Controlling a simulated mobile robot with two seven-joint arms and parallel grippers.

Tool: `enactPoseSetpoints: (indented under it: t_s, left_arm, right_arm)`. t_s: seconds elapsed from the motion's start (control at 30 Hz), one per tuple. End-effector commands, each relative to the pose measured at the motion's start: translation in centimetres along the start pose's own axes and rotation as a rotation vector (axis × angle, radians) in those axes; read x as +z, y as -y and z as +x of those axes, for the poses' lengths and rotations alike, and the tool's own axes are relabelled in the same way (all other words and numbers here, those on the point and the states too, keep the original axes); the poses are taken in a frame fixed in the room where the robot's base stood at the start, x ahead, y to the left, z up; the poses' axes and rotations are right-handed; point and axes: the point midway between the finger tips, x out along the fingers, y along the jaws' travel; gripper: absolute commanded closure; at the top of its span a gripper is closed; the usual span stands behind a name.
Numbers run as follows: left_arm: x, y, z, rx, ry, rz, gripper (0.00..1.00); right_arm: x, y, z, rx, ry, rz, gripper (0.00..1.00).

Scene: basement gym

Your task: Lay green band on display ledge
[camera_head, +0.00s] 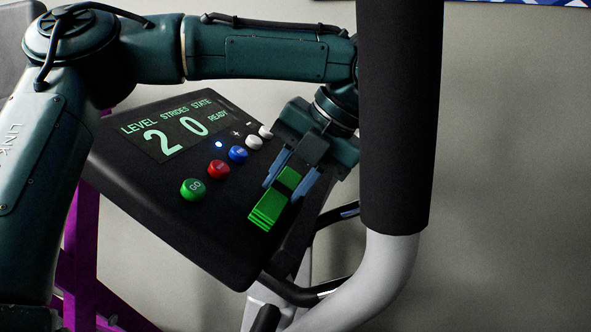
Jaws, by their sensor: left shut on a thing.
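The green band (267,209) is a folded, ridged strip in the jaws of my left gripper (282,191). The gripper is shut on it, with its blue-grey fingers on either side. The band sticks out past the fingertips over the lower right part of the black display console (172,226). I cannot tell whether the band touches the console surface. No separate raised ledge can be made out; the console's lower edge is partly behind the gripper and band. My right gripper is not in view.
The console has a lit screen (179,127) and green (193,189), red (218,170), blue (238,154) and white buttons left of the gripper. A thick black-padded handlebar (398,120) stands close on the right. A purple frame (83,250) is at left.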

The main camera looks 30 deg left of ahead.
Motion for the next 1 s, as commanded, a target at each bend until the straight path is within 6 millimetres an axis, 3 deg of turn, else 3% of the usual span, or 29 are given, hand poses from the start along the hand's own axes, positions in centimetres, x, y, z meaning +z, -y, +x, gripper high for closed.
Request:
enactPoseSetpoints:
  t_s: [0.47,0.5,0.8,1.0]
  left_arm:
    - [-0.03,-0.01,0.59,0.0,-0.001,0.001,0.95]
    - [-0.03,-0.01,0.58,0.0,-0.001,0.001,0.69]
    - [-0.03,0.0,0.57,0.0,0.0,0.001,0.46]
    - [-0.04,0.08,0.61,-0.001,-0.001,0.003,0.46]
  right_arm:
    - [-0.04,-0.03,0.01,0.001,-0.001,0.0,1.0]
    - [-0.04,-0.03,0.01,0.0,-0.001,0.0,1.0]
    - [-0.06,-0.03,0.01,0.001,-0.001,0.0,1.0]
    - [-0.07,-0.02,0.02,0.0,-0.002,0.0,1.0]
